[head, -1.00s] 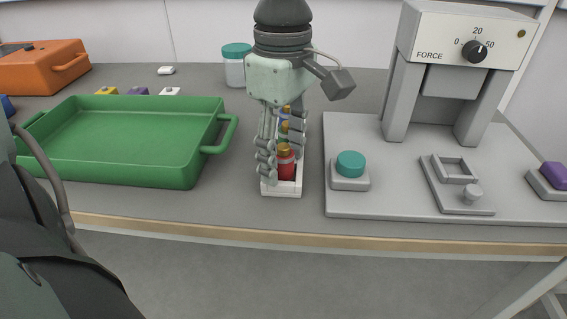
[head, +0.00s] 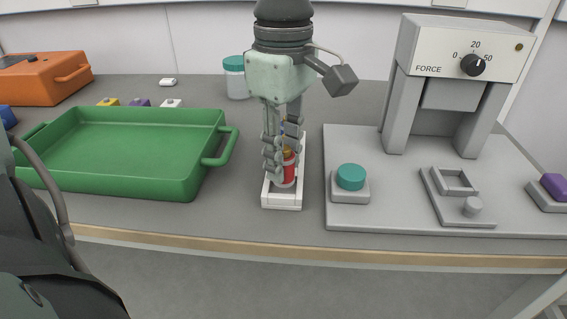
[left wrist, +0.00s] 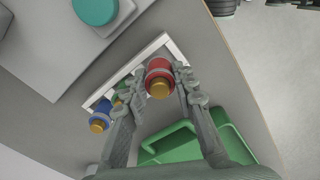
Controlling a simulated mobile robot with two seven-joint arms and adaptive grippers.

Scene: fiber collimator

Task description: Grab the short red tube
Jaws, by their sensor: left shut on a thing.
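The short red tube (head: 289,170) has a gold cap and stands roughly upright at the near end of a narrow white rack (head: 282,203). My left gripper (head: 279,160) points down over the rack and is shut on the red tube, one finger on each side. In the left wrist view the red tube (left wrist: 159,69) sits between the two fingertips (left wrist: 163,88). A blue tube (left wrist: 102,108) and a green tube (left wrist: 119,98) stand farther along the rack (left wrist: 150,50), partly hidden by a finger. Whether the red tube's base is clear of the rack is hard to tell. My right gripper is not in view.
A green tray (head: 120,185) lies left of the rack. A grey plate with a teal button (head: 351,177) and the force press (head: 465,60) stands close on the right. A teal-lidded jar (head: 235,78) is behind; an orange box (head: 45,78) is back left.

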